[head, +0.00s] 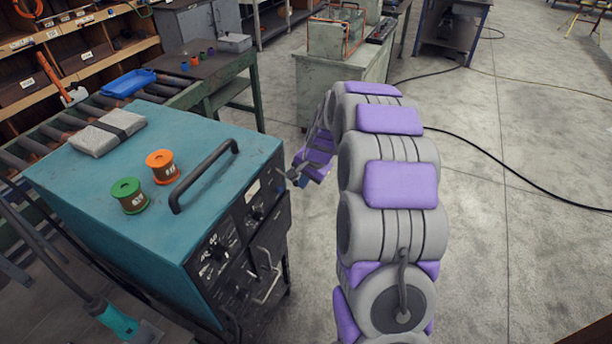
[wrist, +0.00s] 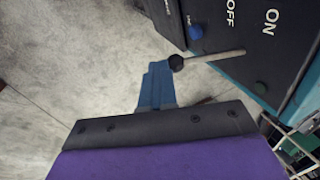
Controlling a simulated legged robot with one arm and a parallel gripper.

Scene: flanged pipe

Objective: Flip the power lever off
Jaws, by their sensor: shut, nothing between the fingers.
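The power lever (wrist: 212,55) is a pale rod with a black ball knob (wrist: 176,63), sticking out from a dark front panel (wrist: 235,40) marked OFF and ON in the wrist view. I cannot tell which setting the lever is at. My gripper (wrist: 159,68) has blue fingers, shut and empty, with the tips right beside the knob; whether they touch it is unclear. In the head view my gripper (head: 297,176) is at the right front of the teal machine (head: 90,185), close to its panel. The lever is too small to make out there.
On the machine top are a black handle (head: 203,177), a green spool (head: 129,195), an orange spool (head: 161,166) and a grey package (head: 107,131). Open concrete floor lies right, crossed by a black cable (head: 520,178).

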